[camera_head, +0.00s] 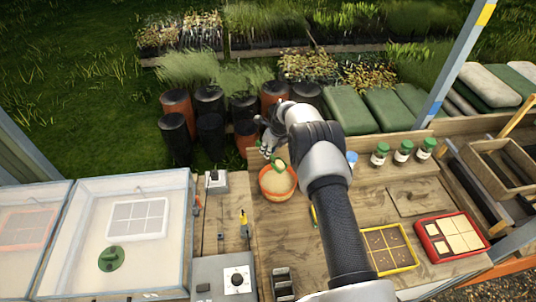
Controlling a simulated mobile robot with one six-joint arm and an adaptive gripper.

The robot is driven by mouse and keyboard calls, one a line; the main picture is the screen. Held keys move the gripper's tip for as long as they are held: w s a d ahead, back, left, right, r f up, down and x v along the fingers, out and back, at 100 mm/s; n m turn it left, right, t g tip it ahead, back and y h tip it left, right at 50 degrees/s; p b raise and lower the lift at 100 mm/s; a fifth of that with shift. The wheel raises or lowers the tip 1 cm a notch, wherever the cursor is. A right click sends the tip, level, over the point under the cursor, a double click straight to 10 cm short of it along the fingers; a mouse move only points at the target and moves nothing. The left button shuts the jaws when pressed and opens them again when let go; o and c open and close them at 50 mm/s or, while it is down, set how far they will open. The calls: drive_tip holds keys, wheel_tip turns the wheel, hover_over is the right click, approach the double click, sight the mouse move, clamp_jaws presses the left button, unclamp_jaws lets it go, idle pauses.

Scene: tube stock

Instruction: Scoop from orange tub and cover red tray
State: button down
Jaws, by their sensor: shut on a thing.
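The orange tub (263,190) stands on the wooden bench and is filled with a pale, grainy material. My arm partly hides the gripper. The red tray (425,245) lies at the right front of the bench, with pale, beige-looking cells of different sizes.
Several green-capped jars (402,153) stand at the back right. A flat board (418,196) lies between. A clear-lidded box (70,262) and a control box (237,278) are to the left.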

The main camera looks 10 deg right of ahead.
drive_tip(key=shift+w+r+g+h+b, duration=0.15)
drive_tip(key=shift+r+g+h+b, duration=0.4)
drive_tip(key=shift+r+b, duration=1.15)
drive_tip(key=shift+s+r+g+b, duration=0.25)
drive_tip(key=shift+r+b, duration=0.1)
drive_tip(key=shift+r, duration=0.2)
